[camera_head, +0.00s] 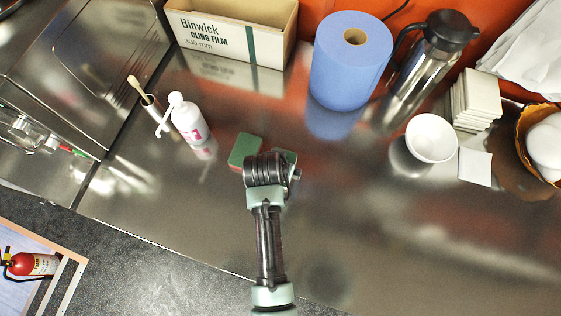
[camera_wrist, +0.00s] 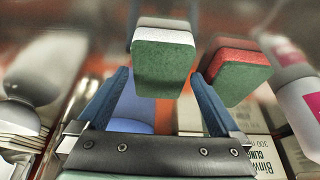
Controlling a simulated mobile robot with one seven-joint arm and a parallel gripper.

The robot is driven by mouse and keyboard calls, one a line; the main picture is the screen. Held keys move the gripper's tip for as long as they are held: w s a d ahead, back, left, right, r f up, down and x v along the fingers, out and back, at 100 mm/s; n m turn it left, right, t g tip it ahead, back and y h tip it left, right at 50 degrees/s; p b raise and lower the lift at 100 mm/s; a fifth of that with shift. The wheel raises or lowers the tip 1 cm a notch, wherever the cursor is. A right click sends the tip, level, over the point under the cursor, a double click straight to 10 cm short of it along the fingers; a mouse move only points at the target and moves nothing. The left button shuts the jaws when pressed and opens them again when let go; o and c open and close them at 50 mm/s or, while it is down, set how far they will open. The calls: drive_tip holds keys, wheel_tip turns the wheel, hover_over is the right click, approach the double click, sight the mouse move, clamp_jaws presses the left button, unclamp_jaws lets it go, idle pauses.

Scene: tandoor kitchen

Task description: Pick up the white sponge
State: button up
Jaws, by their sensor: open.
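The white sponge (camera_wrist: 165,38), with a green scouring face, lies ahead of and roughly between my fingertips in the wrist view. In the head view only a green edge of it (camera_head: 289,156) shows beside my wrist. A second sponge, red with a green face (camera_wrist: 234,72), is to its right in the wrist view, near my right finger. In the head view this red sponge (camera_head: 243,150) lies left of my wrist. My gripper (camera_wrist: 160,74) is open, with blue fingers on both sides and nothing held. In the head view my arm hides the fingers.
A white bottle (camera_head: 188,118) and a cup with a brush (camera_head: 150,108) stand left on the steel counter (camera_head: 180,220). Behind are a cling film box (camera_head: 225,36), a blue paper roll (camera_head: 345,75) and a steel jug (camera_head: 425,60). A white bowl (camera_head: 432,138) stands right.

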drive_tip(key=shift+f, duration=0.25)
idle(0.3)
drive_tip(key=c, duration=1.2)
drive_tip(key=shift+o, duration=0.2)
